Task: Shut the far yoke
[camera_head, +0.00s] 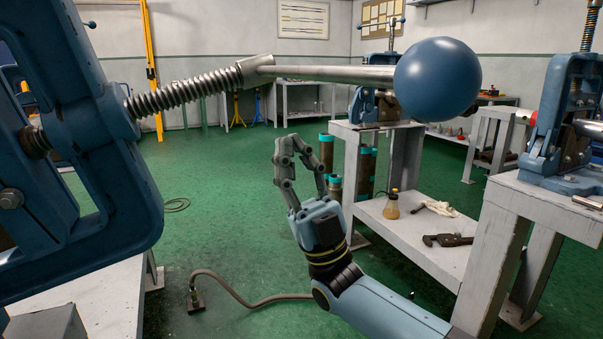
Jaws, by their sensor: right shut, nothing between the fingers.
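Several blue pipe vises are in view, and I cannot tell for certain which yoke the task calls far. A large blue yoke (95,130) fills the left side close to me, tilted, with a steel screw (185,95) and a bar ending in a blue ball (437,79). Another blue vise (366,106) stands farther back on a bench, partly hidden behind the ball and bar. A third blue vise (553,125) stands at the right. My right gripper (295,147) is shut and empty, pointing up below the bar, apart from every vise. My left gripper is not in view.
Teal-capped pipes (326,150) stand behind my right gripper. A hose (235,290) lies on the green floor. Floor at centre left is mostly clear.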

